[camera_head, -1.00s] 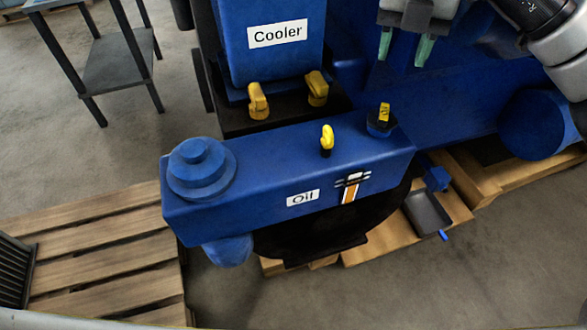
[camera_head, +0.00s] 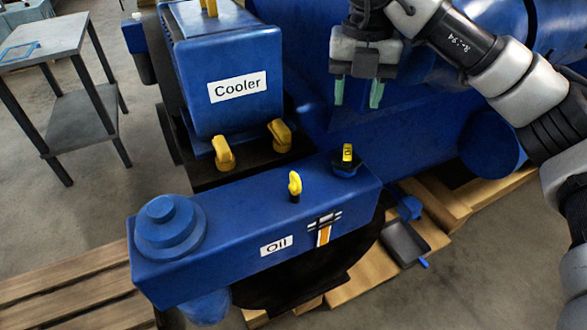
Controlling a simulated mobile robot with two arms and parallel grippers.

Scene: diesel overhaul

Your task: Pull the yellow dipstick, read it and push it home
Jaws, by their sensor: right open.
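The yellow dipstick (camera_head: 295,184) stands upright in the top of the blue oil housing (camera_head: 225,222), with its yellow handle showing above a dark collar. Its shaft is hidden inside the housing. My right gripper (camera_head: 358,92) hangs above and to the right of the dipstick, fingers pointing down. Its two green-tipped fingers are apart with nothing between them. My left gripper is out of view.
A dark cap with a yellow tag (camera_head: 347,160) sits right of the dipstick. Two yellow valve handles (camera_head: 224,152) (camera_head: 279,135) stand below the blue cooler (camera_head: 237,90). A grey table (camera_head: 50,45) is at the left. A dark tray (camera_head: 404,243) lies on the pallet.

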